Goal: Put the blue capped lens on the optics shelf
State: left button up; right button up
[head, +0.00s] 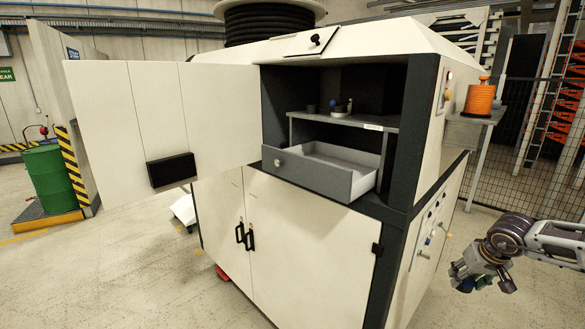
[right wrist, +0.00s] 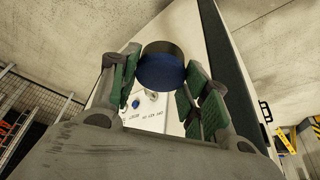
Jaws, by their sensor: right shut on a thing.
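The blue capped lens (right wrist: 162,74), a short dark cylinder with a blue face, sits between the green finger pads of my right gripper (right wrist: 165,78) in the right wrist view. In the head view my right gripper (head: 483,284) hangs at the lower right, beside the machine and well apart from its opening; a little blue shows there. The optics shelf (head: 377,122) appears to be the grey ledge inside the open machine cabinet, with a small label on its front edge. Several small dark items (head: 340,110) stand on it. My left gripper is out of view.
A grey drawer (head: 310,177) is pulled out below the shelf. The cabinet door (head: 130,120) is swung open to the left. An orange stacked object (head: 480,98) stands on a side shelf.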

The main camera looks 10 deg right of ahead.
jog(key=s+a+f+n, duration=0.2)
jog(key=a+f, duration=1.5)
jog(key=a, duration=0.1)
jog(key=w+a+n+y+b, duration=0.1)
jog(key=w+a+n+b, duration=0.1)
jog(key=a, duration=1.4)
jog(key=shift+w+a+y, duration=0.15)
jog(key=shift+w+y, duration=0.15)
jog(key=shift+w, duration=0.15)
jog(key=shift+w+r, duration=0.1)
jog(key=shift+r, duration=0.1)
jog(key=w+r, duration=0.4)
jog(key=r, duration=0.1)
jog(key=shift+w+r, duration=0.25)
jog(key=shift+r, duration=0.1)
dwell(0.4)
jog(key=shift+s, duration=0.1)
